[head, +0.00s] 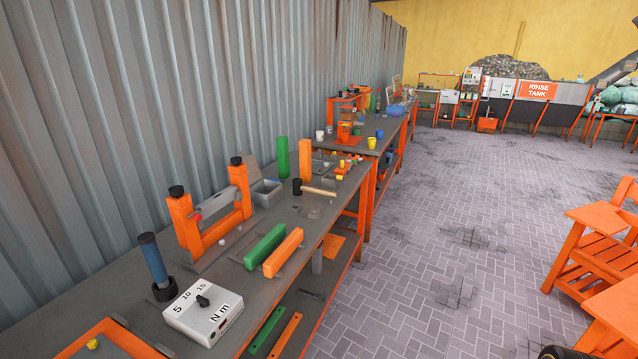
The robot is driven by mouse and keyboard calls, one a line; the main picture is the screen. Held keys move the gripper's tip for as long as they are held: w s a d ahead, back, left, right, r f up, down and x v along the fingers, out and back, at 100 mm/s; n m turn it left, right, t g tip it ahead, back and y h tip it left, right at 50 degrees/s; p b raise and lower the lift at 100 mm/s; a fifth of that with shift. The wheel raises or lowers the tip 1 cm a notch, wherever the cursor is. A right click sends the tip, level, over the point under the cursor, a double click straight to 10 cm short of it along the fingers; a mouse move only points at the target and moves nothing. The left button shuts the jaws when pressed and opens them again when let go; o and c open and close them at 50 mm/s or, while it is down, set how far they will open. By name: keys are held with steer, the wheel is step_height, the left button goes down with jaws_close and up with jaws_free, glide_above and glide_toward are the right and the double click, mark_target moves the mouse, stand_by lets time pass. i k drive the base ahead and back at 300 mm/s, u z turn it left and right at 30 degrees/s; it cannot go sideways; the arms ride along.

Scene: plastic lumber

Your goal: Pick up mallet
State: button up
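The mallet (316,190) lies on the grey workbench (226,262) along the left wall. It has a black head at its left end and a pale wooden handle pointing right. An upright orange block (305,160) and an upright green block (283,157) stand just behind it. My gripper is not in view.
An orange press frame (212,218) and a grey box (266,193) are left of the mallet. Green (265,247) and orange (284,252) bars lie nearer, with a white torque box (203,316). Orange chairs (600,240) stand right. The paved floor (450,230) between is open.

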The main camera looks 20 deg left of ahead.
mark_target(298, 187)
steer(key=z, duration=0.1)
steer(key=i, duration=1.8)
steer(key=u, duration=0.85)
steer(key=i, duration=1)
steer(key=u, duration=1.55)
steer(key=i, duration=0.5)
steer(key=u, duration=0.3)
